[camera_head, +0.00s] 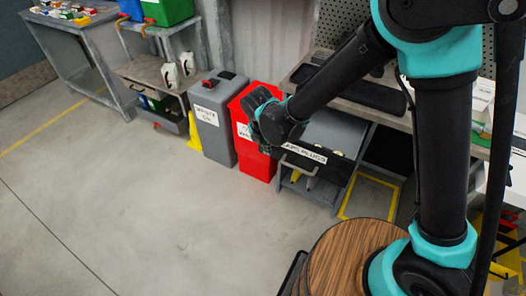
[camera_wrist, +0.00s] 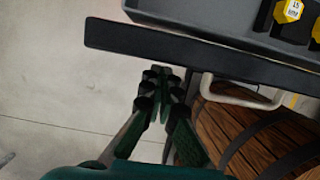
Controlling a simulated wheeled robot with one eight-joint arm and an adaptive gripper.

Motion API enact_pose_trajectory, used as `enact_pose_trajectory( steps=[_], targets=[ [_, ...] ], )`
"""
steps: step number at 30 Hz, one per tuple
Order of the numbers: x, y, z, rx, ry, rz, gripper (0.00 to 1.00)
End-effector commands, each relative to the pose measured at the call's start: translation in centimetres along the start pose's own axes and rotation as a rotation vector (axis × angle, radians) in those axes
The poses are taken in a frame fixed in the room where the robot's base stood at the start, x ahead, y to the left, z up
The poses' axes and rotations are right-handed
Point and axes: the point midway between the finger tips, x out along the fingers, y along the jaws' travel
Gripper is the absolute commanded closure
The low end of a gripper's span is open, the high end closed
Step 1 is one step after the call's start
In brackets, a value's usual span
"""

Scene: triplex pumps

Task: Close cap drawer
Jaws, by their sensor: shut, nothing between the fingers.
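The drawer's dark front panel (camera_head: 312,157) carries a white label ending in "PLUGS" and a pale bar handle, under the grey bench. In the wrist view the front panel (camera_wrist: 190,55) crosses the upper part, with the handle (camera_wrist: 240,97) at right. The drawer is pulled out; yellow hexagonal caps (camera_wrist: 293,9) show in dark compartments inside. My gripper (camera_wrist: 160,76) is shut and empty, its fingertips close to the outer side of the panel, left of the handle. I cannot tell whether they touch. In the head view my wrist partly covers the drawer.
A red bin (camera_head: 255,160) stands just left of the drawer, and a grey waste bin (camera_head: 214,130) stands beside it. Yellow floor tape (camera_head: 349,195) marks the area under the bench. The concrete floor in front is clear.

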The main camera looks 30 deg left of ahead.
Motion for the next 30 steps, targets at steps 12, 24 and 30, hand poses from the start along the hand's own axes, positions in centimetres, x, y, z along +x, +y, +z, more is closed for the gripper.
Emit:
enact_pose_trajectory(
  steps=[12,24,30],
  targets=[
    [0.2,0.0,0.8,-0.001,0.000,0.001,1.00],
    [0.8,0.0,3.5,0.004,-0.001,0.000,1.00],
    [2.0,-0.1,8.0,0.006,-0.001,-0.001,1.00]
  ],
)
